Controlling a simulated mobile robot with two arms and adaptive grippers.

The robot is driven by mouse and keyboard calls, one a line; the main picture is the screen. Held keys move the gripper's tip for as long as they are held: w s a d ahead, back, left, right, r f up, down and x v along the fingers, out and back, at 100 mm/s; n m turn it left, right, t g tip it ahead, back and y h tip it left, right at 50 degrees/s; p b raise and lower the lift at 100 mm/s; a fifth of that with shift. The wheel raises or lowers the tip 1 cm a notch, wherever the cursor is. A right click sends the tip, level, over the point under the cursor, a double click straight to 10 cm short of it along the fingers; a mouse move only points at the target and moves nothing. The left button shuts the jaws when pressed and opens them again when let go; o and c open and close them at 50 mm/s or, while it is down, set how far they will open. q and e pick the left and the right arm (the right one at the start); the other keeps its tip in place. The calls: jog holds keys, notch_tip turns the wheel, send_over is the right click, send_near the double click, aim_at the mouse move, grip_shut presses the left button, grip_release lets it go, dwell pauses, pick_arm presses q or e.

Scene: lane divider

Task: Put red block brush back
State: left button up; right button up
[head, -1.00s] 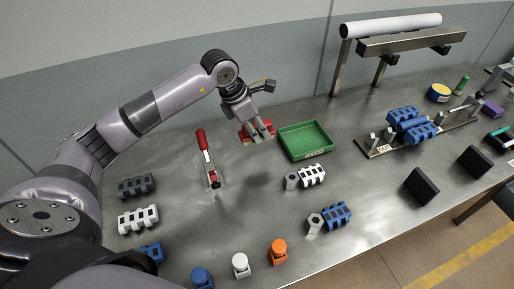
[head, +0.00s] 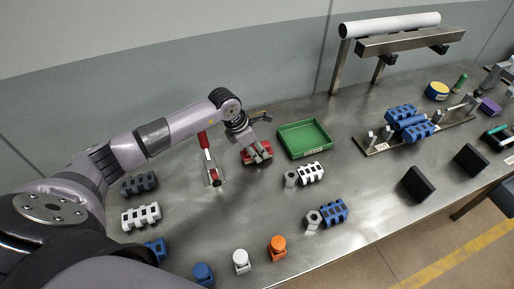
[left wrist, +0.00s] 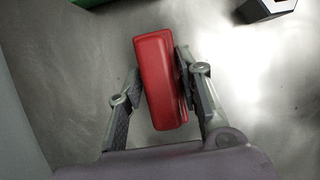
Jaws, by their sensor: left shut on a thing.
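The red block brush (head: 261,150) is in my left gripper (head: 256,154), just left of the green tray in the head view. In the left wrist view the red brush (left wrist: 160,80) shows as a long red block between the two fingers of my left gripper (left wrist: 160,98), which is shut on it. The brush looks close to the metal table; I cannot tell whether it touches it. Its underside is hidden. My right gripper is not in view.
The green tray (head: 304,139) stands right of the brush. A red-handled clamp (head: 208,160) stands to its left. A white slotted block (head: 310,173) and a blue one (head: 333,211) lie to the right and nearer. Bare table (head: 235,215) lies in front of the brush.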

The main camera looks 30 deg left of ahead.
pick_arm(q)
jog(key=o, duration=1.1)
jog(key=shift+f, duration=0.1)
jog(key=shift+p, duration=0.3)
jog(key=shift+a+r+b, duration=0.15)
jog(key=shift+r+b, duration=0.1)
jog(key=shift+b, duration=0.05)
jog(key=b+v, duration=0.2)
jog(key=v, duration=0.1)
jog(key=shift+r, duration=0.15)
jog(key=shift+d+b+v, duration=0.15)
jog(key=shift+b+v, duration=0.55)
jog(key=shift+v, duration=2.7)
jog(key=shift+d+b+v, duration=0.15)
jog(key=shift+b+v, duration=0.55)
jog(key=shift+v, duration=2.65)
